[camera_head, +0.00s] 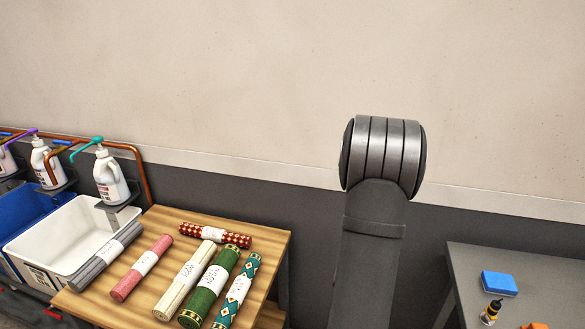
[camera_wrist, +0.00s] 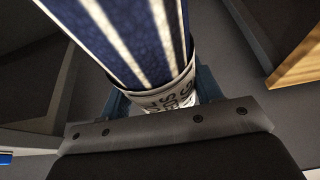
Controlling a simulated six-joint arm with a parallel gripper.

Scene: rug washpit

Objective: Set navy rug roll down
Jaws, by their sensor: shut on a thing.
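The navy rug roll (camera_wrist: 140,35) shows in the wrist view, dark blue with cream stripes and a white printed paper band (camera_wrist: 175,97). My gripper (camera_wrist: 165,105) is shut on it near the band; the fingers are partly hidden behind the roll. In the head view neither the navy roll nor my gripper shows; only my arm stands up right of centre. What lies directly under the roll cannot be made out.
A wooden table (camera_head: 275,243) holds several rolls: grey (camera_head: 105,258), pink (camera_head: 141,268), cream (camera_head: 184,281), green (camera_head: 210,288), teal (camera_head: 238,290) and red (camera_head: 213,236). A white bin (camera_head: 60,240) stands left. A grey table (camera_head: 480,262) at right holds a blue sponge (camera_head: 499,283) and small bottle (camera_head: 491,312).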

